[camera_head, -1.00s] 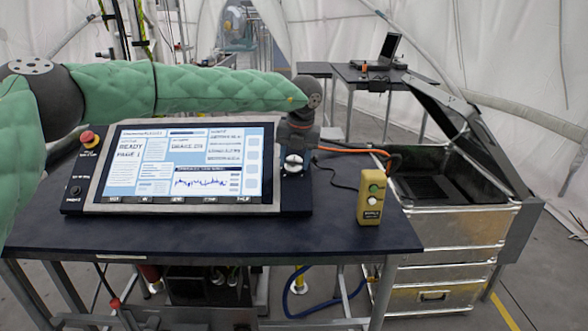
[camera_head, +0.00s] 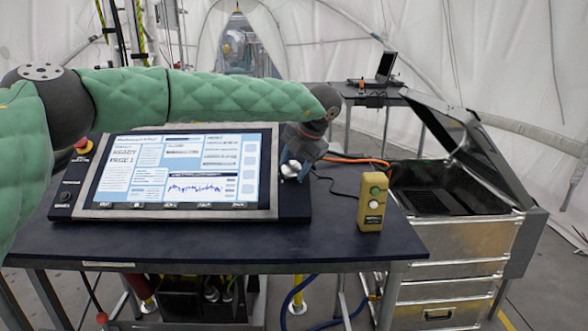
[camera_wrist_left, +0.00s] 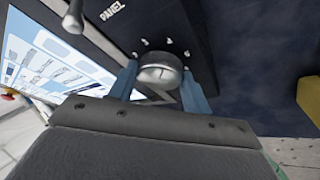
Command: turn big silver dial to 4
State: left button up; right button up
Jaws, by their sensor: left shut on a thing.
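The big silver dial (camera_head: 291,170) sits on the right side of the dark control panel (camera_head: 294,205), beside the screen. In the left wrist view the dial (camera_wrist_left: 159,70) is a round silver knob with small white marks around its upper side. My left gripper (camera_head: 296,160) reaches over the panel from behind it. In the left wrist view its two blue fingers (camera_wrist_left: 159,82) stand on either side of the dial and are shut on it. The mark numbers are too small to read. My right gripper is not in view.
The lit screen (camera_head: 180,168) fills most of the panel on a dark table (camera_head: 200,242). A yellow box with green and white buttons (camera_head: 372,202) stands to the right. A red button (camera_head: 83,145) is at the panel's left. An open metal case (camera_head: 450,238) stands right of the table.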

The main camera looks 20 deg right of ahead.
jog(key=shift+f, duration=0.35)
pick_arm(q)
jog(key=o, duration=1)
jog(key=shift+c, duration=0.2)
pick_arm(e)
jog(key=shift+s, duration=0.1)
pick_arm(q)
jog(key=shift+s+r, duration=0.1)
jog(key=shift+r, duration=0.15)
jog(key=b+v, duration=0.1)
jog(key=v, duration=0.6)
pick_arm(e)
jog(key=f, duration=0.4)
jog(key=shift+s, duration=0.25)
pick_arm(q)
jog(key=shift+r, duration=0.1)
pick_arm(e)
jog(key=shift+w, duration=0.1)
